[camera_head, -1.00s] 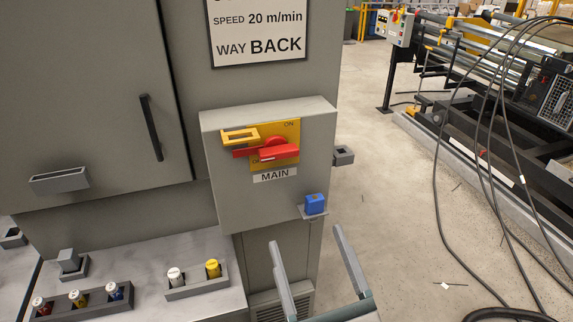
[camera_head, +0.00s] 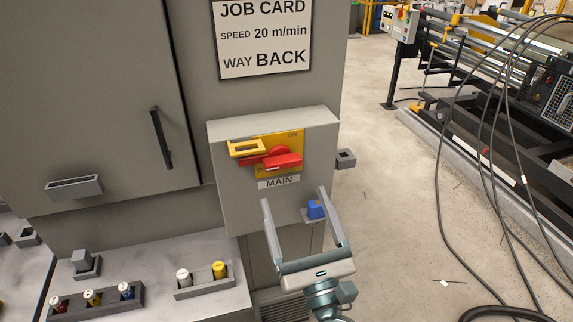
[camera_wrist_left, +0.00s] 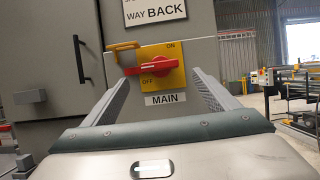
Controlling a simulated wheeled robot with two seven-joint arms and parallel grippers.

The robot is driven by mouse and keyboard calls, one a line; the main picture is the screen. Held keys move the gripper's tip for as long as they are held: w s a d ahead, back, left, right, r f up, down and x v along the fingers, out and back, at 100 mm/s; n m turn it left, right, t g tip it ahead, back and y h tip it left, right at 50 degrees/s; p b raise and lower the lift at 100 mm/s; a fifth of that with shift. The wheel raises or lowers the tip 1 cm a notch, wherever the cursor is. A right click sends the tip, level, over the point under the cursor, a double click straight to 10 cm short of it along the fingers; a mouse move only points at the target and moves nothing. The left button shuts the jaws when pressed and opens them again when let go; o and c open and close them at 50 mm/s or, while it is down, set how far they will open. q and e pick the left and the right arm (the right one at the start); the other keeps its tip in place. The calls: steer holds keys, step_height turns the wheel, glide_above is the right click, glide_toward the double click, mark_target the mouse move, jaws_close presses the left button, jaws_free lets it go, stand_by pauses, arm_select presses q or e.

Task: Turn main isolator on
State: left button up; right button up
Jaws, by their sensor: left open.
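The main isolator is a red rotary handle (camera_head: 282,160) on a yellow plate (camera_head: 291,142) marked ON at its upper right and OFF at its lower left. It sits on a grey box above a MAIN label (camera_head: 279,182). The red handle (camera_wrist_left: 148,69) lies roughly level in the left wrist view. A yellow hasp-like bracket (camera_head: 246,148) covers the plate's upper left. My left gripper (camera_head: 294,196) is open and empty below the box front, its fingers pointing up toward the handle. The handle shows between its fingers in the wrist view. My right gripper is not in view.
A job card (camera_head: 263,38) hangs above. Capped bottles (camera_head: 219,270) stand in holders on the lower left counter. Cables hang at the right over open floor.

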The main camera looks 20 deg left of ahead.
mark_target(284, 169)
arm_select(q)
steer(key=p+x, duration=0.2)
steer(key=x, duration=0.4)
steer(key=shift+s+d+r, duration=0.1)
steer(key=shift+r, duration=0.05)
steer(key=shift+p+x, duration=0.45)
steer(key=shift+x, duration=0.35)
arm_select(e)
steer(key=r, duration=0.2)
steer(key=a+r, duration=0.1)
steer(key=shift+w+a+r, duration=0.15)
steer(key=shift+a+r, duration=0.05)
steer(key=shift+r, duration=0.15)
arm_select(q)
steer(key=shift+c, duration=0.3)
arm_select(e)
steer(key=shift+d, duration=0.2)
arm_select(q)
steer(key=c, duration=1)
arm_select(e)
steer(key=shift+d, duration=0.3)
